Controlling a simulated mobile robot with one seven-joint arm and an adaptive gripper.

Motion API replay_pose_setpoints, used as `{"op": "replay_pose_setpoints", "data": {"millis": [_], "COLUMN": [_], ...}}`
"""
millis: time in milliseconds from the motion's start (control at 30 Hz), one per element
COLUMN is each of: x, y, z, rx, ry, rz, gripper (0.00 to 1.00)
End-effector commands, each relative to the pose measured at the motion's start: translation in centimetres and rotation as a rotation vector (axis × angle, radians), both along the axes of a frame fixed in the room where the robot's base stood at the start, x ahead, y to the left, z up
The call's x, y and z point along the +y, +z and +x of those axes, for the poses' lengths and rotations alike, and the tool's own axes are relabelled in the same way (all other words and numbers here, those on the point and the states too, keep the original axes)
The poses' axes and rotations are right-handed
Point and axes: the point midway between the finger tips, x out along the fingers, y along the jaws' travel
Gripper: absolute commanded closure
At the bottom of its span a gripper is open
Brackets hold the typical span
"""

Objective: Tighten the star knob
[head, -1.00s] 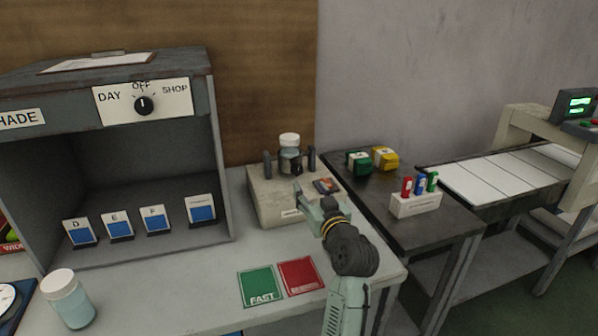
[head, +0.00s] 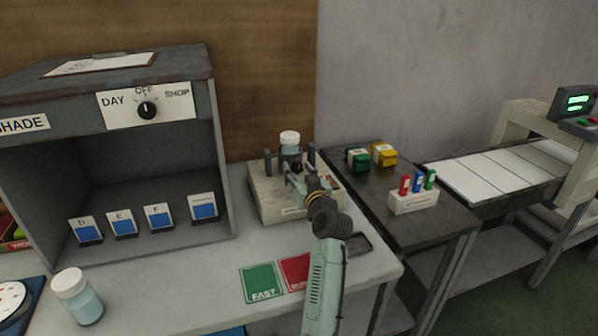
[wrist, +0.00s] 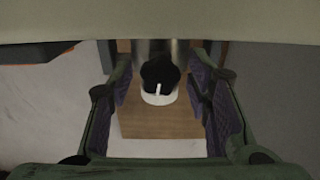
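The black star knob (wrist: 160,71) shows in the wrist view with a white mark on it; a white round lid shows just beyond. In the head view, the clamp device (head: 262,197), a pale box with two dark posts, holds a jar (head: 289,143) with a white lid. My gripper (head: 292,174) is at the front of the jar, above the box. In the wrist view its two padded fingers (wrist: 163,95) are apart, one on each side of the knob, with gaps visible. My wrist partly hides the knob in the head view.
Green and red cards (head: 262,283) lie in front of the device. A shade cabinet (head: 215,150) stands left, with another jar (head: 77,297) before it. A dark side table (head: 445,222) at right bears coloured blocks and a marker holder (head: 413,202).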

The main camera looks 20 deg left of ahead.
Motion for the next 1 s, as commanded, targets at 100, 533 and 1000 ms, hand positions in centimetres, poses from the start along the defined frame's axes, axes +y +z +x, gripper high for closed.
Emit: {"op": "replay_pose_setpoints", "data": {"millis": [100, 533, 1000], "x": [-0.02, -0.03, -0.01], "y": [0.0, 0.0, -0.03], "z": [-0.01, -0.02, -0.03], "rx": [0.0, 0.0, 0.035], "ry": [0.0, 0.0, 0.0], "rz": [0.0, 0.0, 0.051], "gripper": [0.65, 0.94, 1.0]}}
